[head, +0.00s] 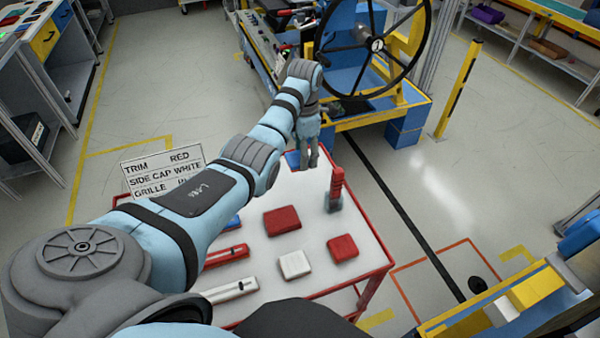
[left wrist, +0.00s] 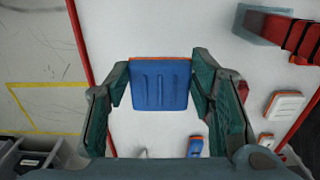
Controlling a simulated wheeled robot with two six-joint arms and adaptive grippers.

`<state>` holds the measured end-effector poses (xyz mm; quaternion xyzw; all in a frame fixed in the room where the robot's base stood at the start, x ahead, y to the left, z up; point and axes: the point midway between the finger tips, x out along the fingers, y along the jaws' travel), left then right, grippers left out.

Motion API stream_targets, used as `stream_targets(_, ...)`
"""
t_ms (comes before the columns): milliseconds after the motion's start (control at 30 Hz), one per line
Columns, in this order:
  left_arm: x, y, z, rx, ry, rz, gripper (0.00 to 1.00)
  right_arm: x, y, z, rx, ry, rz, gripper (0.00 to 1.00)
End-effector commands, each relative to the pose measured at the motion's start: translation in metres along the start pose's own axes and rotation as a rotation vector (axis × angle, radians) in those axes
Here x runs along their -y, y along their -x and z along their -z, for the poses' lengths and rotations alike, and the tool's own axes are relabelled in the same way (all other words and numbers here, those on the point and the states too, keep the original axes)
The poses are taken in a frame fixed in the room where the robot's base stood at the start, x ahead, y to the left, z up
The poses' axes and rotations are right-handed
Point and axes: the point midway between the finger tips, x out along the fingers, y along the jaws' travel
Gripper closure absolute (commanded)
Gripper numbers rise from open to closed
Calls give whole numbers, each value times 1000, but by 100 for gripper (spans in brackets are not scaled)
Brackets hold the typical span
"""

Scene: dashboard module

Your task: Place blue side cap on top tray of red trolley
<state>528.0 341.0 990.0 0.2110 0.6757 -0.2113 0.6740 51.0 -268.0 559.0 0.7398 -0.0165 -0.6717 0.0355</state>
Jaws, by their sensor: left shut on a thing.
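The red trolley has a white top tray (head: 310,215) with a red rim, and the tray also shows in the left wrist view (left wrist: 140,126). My left gripper (head: 308,163) points down over the far part of this tray. It is shut on the blue side cap (left wrist: 160,86), a blue ribbed piece with an orange edge. In the head view the cap (head: 292,158) is partly hidden by the gripper. I cannot tell whether the cap touches the tray or hangs just above it. My right gripper is not in view.
On the tray are a red block (head: 282,221), a smaller red block (head: 342,247), a white block (head: 295,264), long trim pieces (head: 232,289) and an upright red stack (head: 336,185). A lettered sign (head: 160,172) stands at the left. A steering-wheel module (head: 375,100) stands behind.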

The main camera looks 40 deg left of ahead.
Motion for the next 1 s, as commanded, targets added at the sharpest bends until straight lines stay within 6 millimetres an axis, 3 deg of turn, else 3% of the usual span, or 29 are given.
stream_targets(367, 0, -69, 0, -1, 1, 0, 87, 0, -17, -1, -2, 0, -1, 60)
stream_targets(733, -1, -74, 0, 0, 2, -2, 87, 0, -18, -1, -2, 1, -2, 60)
stream_targets(767, -1, -74, 0, 0, 2, -2, 48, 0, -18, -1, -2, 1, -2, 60)
stream_targets(867, -1, -73, 0, 0, 2, -2, 32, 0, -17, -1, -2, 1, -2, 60)
stream_targets(1000, -1, -73, 0, 0, 2, -2, 31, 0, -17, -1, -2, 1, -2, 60)
